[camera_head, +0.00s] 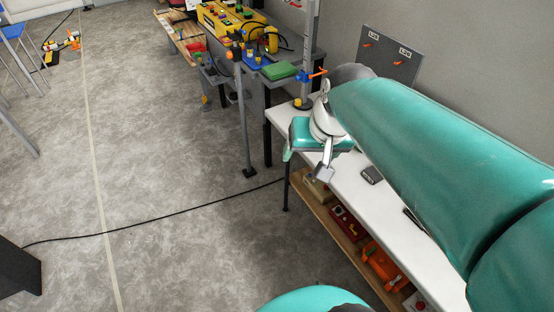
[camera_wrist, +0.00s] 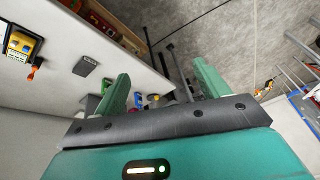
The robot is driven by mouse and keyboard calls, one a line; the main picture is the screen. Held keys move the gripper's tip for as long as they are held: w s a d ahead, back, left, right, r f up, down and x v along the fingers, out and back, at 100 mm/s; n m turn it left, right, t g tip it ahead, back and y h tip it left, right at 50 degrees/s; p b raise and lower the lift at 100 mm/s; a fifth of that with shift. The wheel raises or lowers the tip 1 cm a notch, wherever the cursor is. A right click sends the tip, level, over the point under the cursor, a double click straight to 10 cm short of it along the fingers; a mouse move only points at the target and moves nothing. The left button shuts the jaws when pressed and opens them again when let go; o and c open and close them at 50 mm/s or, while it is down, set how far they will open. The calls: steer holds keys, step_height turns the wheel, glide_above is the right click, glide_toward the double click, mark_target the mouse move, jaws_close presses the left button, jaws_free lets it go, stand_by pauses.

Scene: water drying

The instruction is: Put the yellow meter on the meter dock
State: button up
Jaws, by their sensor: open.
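A yellow device with a pale screen and an orange tip, which looks like the yellow meter (camera_wrist: 20,44), is at the far left of the wrist view on the white table (camera_wrist: 60,32). My arm seems to hide it in the head view. A small dark plate with pale lettering, possibly the meter dock, lies flat and bare on the table in the wrist view (camera_wrist: 85,65) and head view (camera_head: 371,174). I cannot read its lettering. My gripper (camera_wrist: 162,86) is open and empty, at the table's far end in the head view (camera_head: 318,165), apart from both.
A shelf under the table (camera_head: 344,170) holds red and orange items (camera_head: 383,265). Beyond stands a grey bench with a yellow control box (camera_head: 230,20) and a green block (camera_head: 279,71). A metal post (camera_head: 308,50) rises near my gripper. A black cable (camera_head: 160,212) crosses the open floor.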

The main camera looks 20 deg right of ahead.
steer(key=s+a+n+t, duration=0.1)
steer(key=s+a+n, duration=0.2)
steer(key=s+a, duration=0.2)
steer(key=shift+a+r, duration=0.35)
steer(key=shift+a, duration=0.85)
steer(key=shift+c, duration=0.4)
steer(key=shift+s, duration=0.1)
steer(key=c, duration=0.7)
steer(key=shift+d, duration=0.15)
steer(key=shift+c, duration=0.2)
